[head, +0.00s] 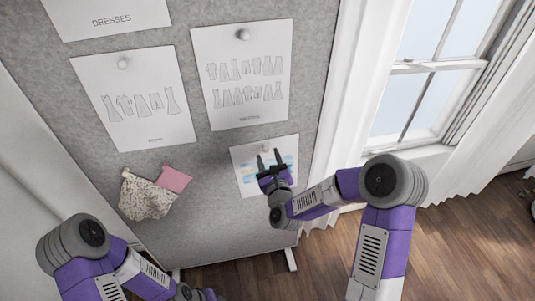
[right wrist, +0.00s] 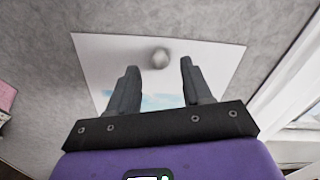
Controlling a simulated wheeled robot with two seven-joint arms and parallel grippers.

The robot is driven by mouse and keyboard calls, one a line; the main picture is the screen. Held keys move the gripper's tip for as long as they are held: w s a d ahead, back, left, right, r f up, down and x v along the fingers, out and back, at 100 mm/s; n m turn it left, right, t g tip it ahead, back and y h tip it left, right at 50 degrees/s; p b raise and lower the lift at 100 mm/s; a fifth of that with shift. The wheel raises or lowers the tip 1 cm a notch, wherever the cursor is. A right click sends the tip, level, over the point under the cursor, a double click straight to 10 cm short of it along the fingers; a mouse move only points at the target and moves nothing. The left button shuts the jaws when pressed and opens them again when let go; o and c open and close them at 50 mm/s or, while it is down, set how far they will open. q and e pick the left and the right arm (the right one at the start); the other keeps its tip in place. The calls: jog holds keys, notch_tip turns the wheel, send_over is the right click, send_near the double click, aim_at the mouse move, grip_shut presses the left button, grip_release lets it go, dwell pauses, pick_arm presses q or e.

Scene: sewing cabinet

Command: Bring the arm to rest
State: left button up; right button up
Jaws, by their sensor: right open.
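My right gripper (head: 269,160) is open and empty in front of a pinned sheet with blue and yellow marks (head: 249,183) on the grey board. In the right wrist view its two fingers (right wrist: 158,75) stand apart, with the sheet (right wrist: 205,52) and its round pin (right wrist: 160,58) behind them. My left arm shows at the lower left of the head view; its gripper cannot be made out.
The grey felt board (head: 222,213) carries several clothing sketches, a speckled fabric piece (head: 144,198) and a pink swatch (head: 174,179). A white curtain (head: 345,80) and a window (head: 425,75) are at the right. Wooden floor (head: 455,250) is open at the lower right.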

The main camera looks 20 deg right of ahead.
jog(key=s, duration=0.5)
jog(key=s+a+f+n+g+y+p, duration=0.15)
jog(key=s+f+n+g, duration=0.25)
jog(key=f+n, duration=0.4)
jog(key=s+a+f+n+g+y, duration=0.2)
jog(key=s+a+f+n+g, duration=0.15)
jog(key=f+n, duration=0.5)
jog(key=s+f+n+g, duration=0.5)
jog(key=s+f+n, duration=0.1)
jog(key=s, duration=0.2)
jog(key=s+a+f+n+g+y, duration=0.1)
jog(key=s+f+n+g, duration=0.4)
jog(key=s, duration=0.4)
jog(key=shift+s+f+n, duration=0.3)
jog(key=shift+f+n, duration=0.35)
jog(key=shift+n, duration=0.6)
